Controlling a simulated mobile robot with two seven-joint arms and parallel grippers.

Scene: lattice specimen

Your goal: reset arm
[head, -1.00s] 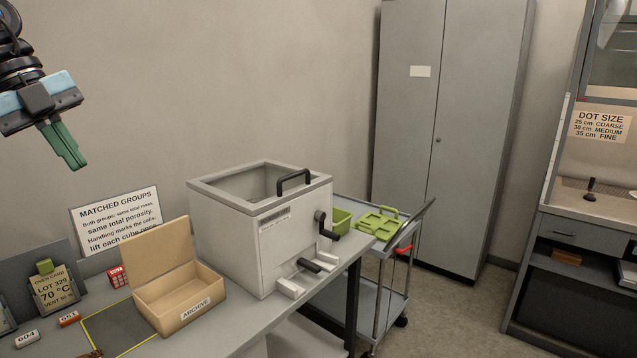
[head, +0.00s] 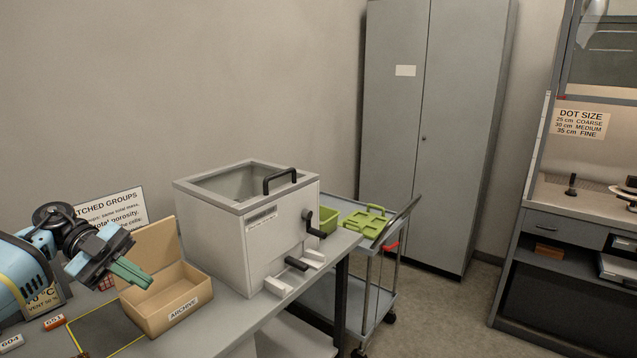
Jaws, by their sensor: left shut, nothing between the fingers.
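My left gripper (head: 133,275) is at the lower left of the head view, with its green fingers shut and nothing between them. It shows in front of the open archive box (head: 176,313), its fingertips over the box opening in the picture. I cannot tell its exact height above the box. My left arm hides part of the matched-groups sign (head: 118,208) and most of the oven card (head: 46,300). My right gripper is out of view.
A white box-shaped machine (head: 280,236) with black handle and crank stands right of the archive box. Beyond it is a trolley (head: 370,318) with green trays (head: 365,218). A grey cabinet (head: 440,140) stands behind. Labelled blocks (head: 54,322) lie at the front left.

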